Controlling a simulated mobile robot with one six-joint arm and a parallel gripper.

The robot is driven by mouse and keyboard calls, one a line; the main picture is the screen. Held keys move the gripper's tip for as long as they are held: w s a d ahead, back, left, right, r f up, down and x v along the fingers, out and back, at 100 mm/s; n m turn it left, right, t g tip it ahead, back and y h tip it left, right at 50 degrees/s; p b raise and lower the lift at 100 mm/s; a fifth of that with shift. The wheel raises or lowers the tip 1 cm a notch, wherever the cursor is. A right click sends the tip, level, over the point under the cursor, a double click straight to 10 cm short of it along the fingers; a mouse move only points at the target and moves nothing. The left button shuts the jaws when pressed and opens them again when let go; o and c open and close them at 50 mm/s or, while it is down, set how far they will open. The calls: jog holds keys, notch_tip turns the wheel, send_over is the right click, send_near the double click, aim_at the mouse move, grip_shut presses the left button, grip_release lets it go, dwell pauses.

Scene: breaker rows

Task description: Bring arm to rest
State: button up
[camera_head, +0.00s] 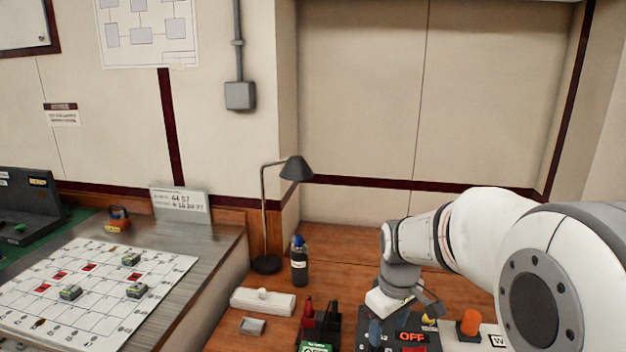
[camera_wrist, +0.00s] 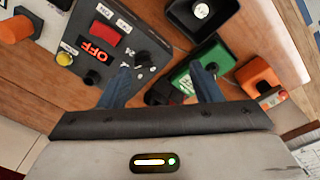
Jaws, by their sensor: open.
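My arm reaches in from the right of the head view and bends down over the wooden desk (camera_head: 335,245). My gripper (camera_head: 384,328) points down beside a dark switch panel with a lit red OFF sign (camera_head: 411,337). In the wrist view my gripper (camera_wrist: 163,82) shows two blue fingers spread well apart, with nothing between them. The panel carries a red rocker switch (camera_wrist: 112,43) and a yellow button (camera_wrist: 64,59). I cannot tell how high the fingertips are above it.
A green item (camera_wrist: 203,66), a black bin (camera_wrist: 203,14) and an orange item (camera_wrist: 260,78) lie close to my fingers. An orange knob (camera_head: 469,322) stands right of the panel. A bottle (camera_head: 299,262), lamp (camera_head: 266,215) and white strip (camera_head: 262,301) stand left. The desk's back is clear.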

jog(key=s+r+m+t, duration=0.1)
jog(key=s+m, duration=0.6)
jog(key=s, duration=0.8)
jog(key=shift+s+a+r+t, duration=0.2)
jog(key=shift+s+r+t, duration=0.15)
jog(key=shift+r, duration=0.4)
